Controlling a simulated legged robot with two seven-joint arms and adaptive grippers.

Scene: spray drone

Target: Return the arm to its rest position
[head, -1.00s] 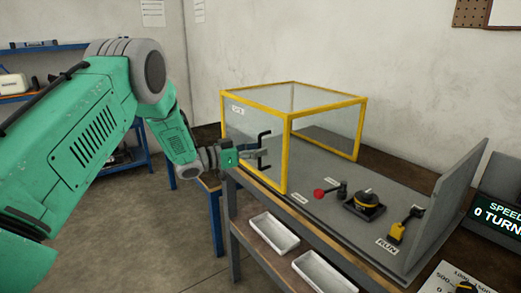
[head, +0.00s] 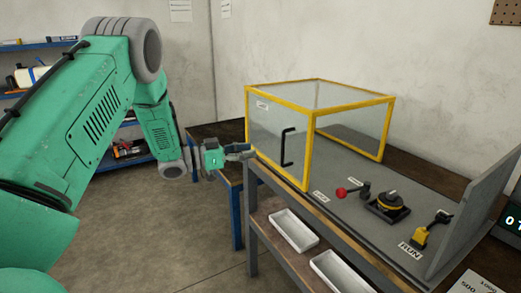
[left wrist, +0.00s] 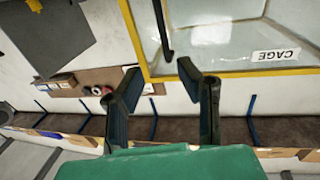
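My left arm (head: 85,120), green with grey joints, comes in from the left of the head view. Its gripper (head: 247,151) is just left of the yellow-framed clear cage (head: 318,82), apart from the cage's black handle (head: 287,147). In the left wrist view the two dark fingers (left wrist: 160,72) stand apart with nothing between them, so it is open. The cage's yellow frame (left wrist: 230,73), its CAGE label (left wrist: 276,55) and the handle (left wrist: 161,28) show beyond the fingers. My right gripper is in neither view.
The grey bench board (head: 350,222) carries a red-knobbed lever (head: 342,193), a black-and-yellow rotary knob (head: 389,202) and a yellow switch (head: 420,236). White trays (head: 293,230) sit on the shelf below. A blue-legged table (head: 236,215) stands behind the gripper. Floor at lower left is open.

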